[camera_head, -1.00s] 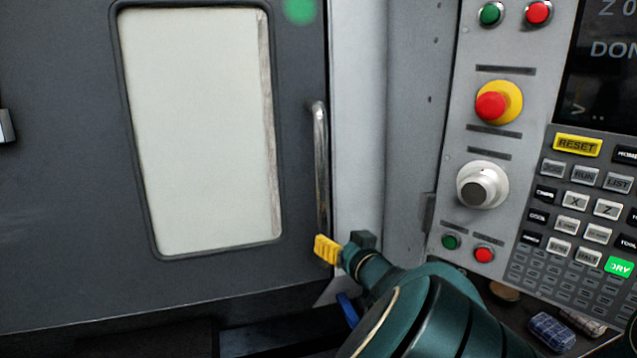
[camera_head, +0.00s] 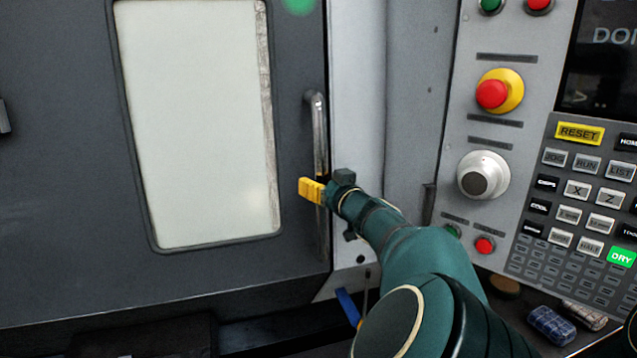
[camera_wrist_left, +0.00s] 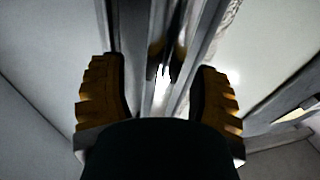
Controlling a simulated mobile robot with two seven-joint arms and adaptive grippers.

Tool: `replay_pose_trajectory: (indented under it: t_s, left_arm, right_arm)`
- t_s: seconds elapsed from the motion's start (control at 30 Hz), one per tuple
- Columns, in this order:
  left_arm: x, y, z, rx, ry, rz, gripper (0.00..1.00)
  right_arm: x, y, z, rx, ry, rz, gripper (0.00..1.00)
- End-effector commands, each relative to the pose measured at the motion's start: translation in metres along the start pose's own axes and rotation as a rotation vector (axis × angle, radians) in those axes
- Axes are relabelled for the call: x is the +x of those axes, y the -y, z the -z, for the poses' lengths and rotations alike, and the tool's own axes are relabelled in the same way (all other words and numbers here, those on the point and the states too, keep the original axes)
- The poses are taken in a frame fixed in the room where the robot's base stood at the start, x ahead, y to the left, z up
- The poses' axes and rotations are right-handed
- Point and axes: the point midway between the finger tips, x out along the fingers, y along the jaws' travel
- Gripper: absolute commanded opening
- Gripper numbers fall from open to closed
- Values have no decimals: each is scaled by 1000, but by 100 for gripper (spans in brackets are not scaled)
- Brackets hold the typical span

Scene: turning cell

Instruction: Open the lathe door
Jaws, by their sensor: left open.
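The lathe door (camera_head: 60,170) is dark grey with a large pale window (camera_head: 195,120). Its right edge meets the light grey frame, and it looks closed. The door handle (camera_head: 319,130) is an upright metal bar near that edge. My left gripper (camera_head: 311,190), with yellow fingertips, is at the lower half of the handle and hides part of it. In the left wrist view its two fingers (camera_wrist_left: 160,95) are apart, with a shiny upright bar (camera_wrist_left: 165,70), seemingly the handle, between them. I cannot tell whether they touch it. My right gripper is not in view.
The control panel (camera_head: 470,130) stands at the right, with a red emergency button (camera_head: 492,94), a dial (camera_head: 482,175) and a keypad (camera_head: 575,210). Small blue items (camera_head: 550,325) lie on a dark ledge below it. The space before the door's left part is clear.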

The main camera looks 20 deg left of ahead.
Motion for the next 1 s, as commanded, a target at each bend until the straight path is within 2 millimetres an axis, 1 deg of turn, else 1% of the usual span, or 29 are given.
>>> replay_pose_trajectory:
  t_s: [0.03, 0.1, 0.2, 0.53, 0.57, 0.6, 0.67, 0.7, 0.73, 0.77, 1.0]
  left_arm:
    - [7, 0, -1, 1, -1, 3, 62]
    - [14, 0, -1, 0, 0, 2, 62]
    - [20, 0, 0, -1, 0, 1, 62]
    - [23, 0, 0, 0, 1, 0, 62]
    - [23, 0, 0, 0, 1, 0, 61]
    - [23, 0, 0, -1, 1, 0, 47]
    - [23, 0, 0, 0, 1, 0, 26]
    - [23, 0, 0, -1, 1, 0, 12]
    - [23, 0, 0, -1, 1, 0, 1]
    - [23, 0, 0, -1, 1, 0, 0]
    - [22, 0, -1, -1, 2, 0, 0]
  right_arm:
    - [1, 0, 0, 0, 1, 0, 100]
    - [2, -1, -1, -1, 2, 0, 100]
    - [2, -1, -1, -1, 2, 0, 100]
    - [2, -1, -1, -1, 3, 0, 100]
    - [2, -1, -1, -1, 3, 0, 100]
    - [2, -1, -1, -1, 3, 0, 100]
    - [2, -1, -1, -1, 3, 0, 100]
    - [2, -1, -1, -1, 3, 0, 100]
    - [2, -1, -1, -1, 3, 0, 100]
    - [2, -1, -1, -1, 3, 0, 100]
    - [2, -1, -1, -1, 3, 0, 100]
